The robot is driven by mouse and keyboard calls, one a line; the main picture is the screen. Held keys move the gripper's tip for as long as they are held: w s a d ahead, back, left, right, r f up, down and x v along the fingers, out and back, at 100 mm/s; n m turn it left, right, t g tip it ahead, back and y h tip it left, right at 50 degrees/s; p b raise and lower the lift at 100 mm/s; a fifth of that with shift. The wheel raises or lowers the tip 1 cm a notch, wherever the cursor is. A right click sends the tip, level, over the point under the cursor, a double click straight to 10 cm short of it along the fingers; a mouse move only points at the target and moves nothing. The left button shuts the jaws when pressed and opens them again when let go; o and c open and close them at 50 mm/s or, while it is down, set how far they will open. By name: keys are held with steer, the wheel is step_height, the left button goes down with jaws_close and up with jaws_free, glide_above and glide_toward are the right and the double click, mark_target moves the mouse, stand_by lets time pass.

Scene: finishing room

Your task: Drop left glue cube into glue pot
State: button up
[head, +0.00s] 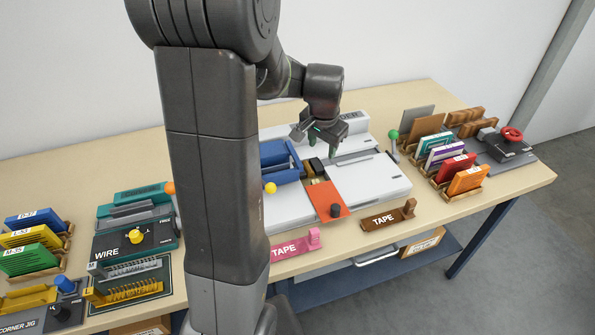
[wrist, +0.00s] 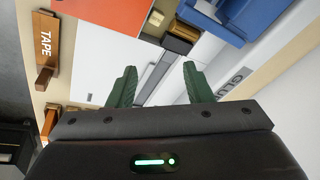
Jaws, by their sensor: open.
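My gripper (head: 319,142) is open and empty above the white binding machine (head: 370,178). In the wrist view its two green fingers (wrist: 160,85) stand wide apart with nothing between them.
A blue part (head: 279,160) and an orange plate (head: 327,197) are on the machine. Pink (head: 290,246) and brown (head: 385,218) TAPE holders stand along the front edge. Racks of coloured books (head: 455,165) are to the right, the green WIRE unit (head: 130,235) to the left.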

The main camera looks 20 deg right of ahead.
steer(key=v, duration=0.8)
steer(key=shift+r, duration=0.35)
steer(key=shift+s+a, duration=0.1)
steer(key=x, duration=1.4)
steer(key=shift+r+p, duration=1.8)
steer(key=shift+r, duration=0.55)
